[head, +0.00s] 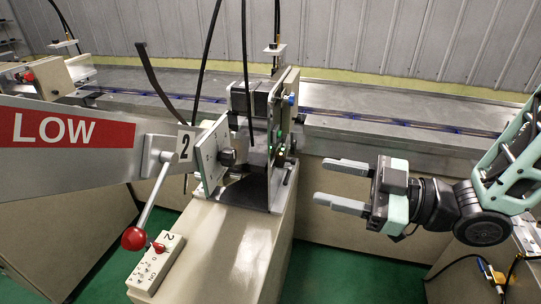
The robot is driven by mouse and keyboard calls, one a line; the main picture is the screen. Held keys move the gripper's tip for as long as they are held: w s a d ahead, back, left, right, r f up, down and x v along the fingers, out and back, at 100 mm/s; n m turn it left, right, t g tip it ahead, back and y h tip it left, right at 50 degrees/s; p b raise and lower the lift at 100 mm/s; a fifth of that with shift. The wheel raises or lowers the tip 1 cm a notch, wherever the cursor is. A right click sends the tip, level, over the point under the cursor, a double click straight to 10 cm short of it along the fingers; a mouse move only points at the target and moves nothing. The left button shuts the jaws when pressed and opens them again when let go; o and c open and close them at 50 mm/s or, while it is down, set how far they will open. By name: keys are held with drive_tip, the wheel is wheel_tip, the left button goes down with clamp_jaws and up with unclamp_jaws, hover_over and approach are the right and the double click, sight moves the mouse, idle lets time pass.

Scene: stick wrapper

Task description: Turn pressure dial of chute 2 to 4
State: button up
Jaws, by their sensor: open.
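A sign with the number 2 (185,145) marks this chute. Right of it, a black round knob (227,157) sits on a tilted white plate (209,165) with small dark markings; its setting is too small to read. Lower down, a white panel (150,272) marked 2 carries a small red pointer knob (158,247) with a printed scale. I cannot tell from labels which of the two is the pressure dial. My gripper (320,181) is open and empty, pointing left, to the right of the chute machine and apart from both knobs.
A lever with a red ball (135,238) hangs left of the plate, close to the panel. A metal arm with a red LOW sign (68,130) fills the left. The beige machine housing (236,240) stands between. A long metal conveyor (400,135) runs behind.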

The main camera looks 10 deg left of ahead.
sight(234, 159)
drive_tip(key=w+a+p, duration=0.1)
drive_tip(key=a+p, duration=0.1)
drive_tip(key=a, duration=0.3)
drive_tip(key=a+p, duration=0.2)
drive_tip(key=a, duration=0.4)
drive_tip(key=w+a+p, duration=0.1)
drive_tip(key=a+p, duration=0.1)
drive_tip(key=a, duration=0.4)
drive_tip(key=shift+w+r, duration=0.1)
drive_tip(key=shift+w, duration=0.25)
drive_tip(key=c, duration=1)
